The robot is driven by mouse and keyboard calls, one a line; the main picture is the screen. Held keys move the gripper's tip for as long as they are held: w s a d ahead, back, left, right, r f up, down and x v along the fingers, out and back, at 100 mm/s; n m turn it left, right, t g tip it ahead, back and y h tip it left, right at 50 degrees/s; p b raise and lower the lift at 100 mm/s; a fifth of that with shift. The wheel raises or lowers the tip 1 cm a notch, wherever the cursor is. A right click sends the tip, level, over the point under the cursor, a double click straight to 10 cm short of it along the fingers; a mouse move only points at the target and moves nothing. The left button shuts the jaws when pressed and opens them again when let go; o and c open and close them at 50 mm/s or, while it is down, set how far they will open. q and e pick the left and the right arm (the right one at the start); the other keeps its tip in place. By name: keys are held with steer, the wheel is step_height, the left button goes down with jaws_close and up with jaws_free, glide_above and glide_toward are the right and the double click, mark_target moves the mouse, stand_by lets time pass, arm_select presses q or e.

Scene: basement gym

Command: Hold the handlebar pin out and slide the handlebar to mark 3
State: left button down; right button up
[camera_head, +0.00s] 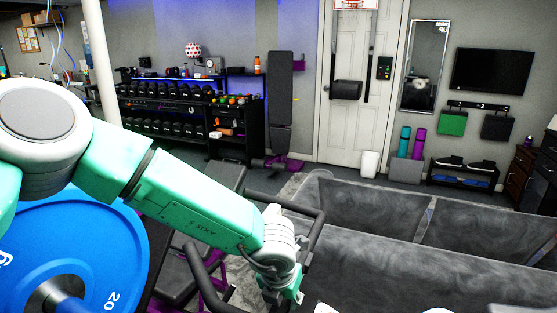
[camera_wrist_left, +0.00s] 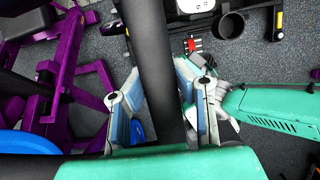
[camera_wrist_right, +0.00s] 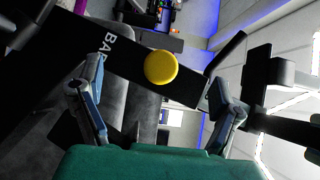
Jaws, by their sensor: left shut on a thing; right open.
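The handlebar (camera_head: 314,232) is a black bent bar in the head view, rising on both sides of my left forearm. My left gripper (camera_head: 284,287) is low in the middle there. In the left wrist view, a thick black bar of the handlebar (camera_wrist_left: 158,60) runs between its fingers (camera_wrist_left: 157,85), and the gripper is shut on it. In the right wrist view, the pin's round yellow knob (camera_wrist_right: 161,67) sits on a black post (camera_wrist_right: 120,55) with white letters. My right gripper (camera_wrist_right: 152,98) is open, its fingers spread either side of the knob, apart from it. Mark 3 cannot be made out.
A blue weight plate (camera_head: 75,250) stands at the lower left, under my left arm. A grey sofa (camera_head: 400,235) fills the lower right. Purple machine frame (camera_wrist_left: 75,70) lies left of the left gripper. A dumbbell rack (camera_head: 170,115) stands far back.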

arm_select(q)
steer(key=shift+w+r, duration=0.3)
steer(key=shift+w, duration=0.1)
steer(key=shift+c, duration=1.6)
jaws_free()
steer(key=shift+f, duration=0.15)
steer(key=shift+s, duration=0.15)
arm_select(e)
steer(key=v, duration=0.5)
steer(key=shift+s+d, duration=0.2)
steer(key=shift+s, duration=0.15)
arm_select(q)
steer(key=shift+s+f, duration=0.1)
arm_select(e)
steer(key=shift+r, duration=0.15)
arm_select(q)
steer(key=p+v, duration=0.7)
steer(key=v, duration=0.2)
steer(key=shift+p, duration=0.3)
arm_select(e)
step_height(320, 180, up, 7)
steer(key=shift+r, duration=0.15)
arm_select(q)
steer(key=shift+f, duration=0.1)
arm_select(e)
steer(key=shift+s, duration=0.1)
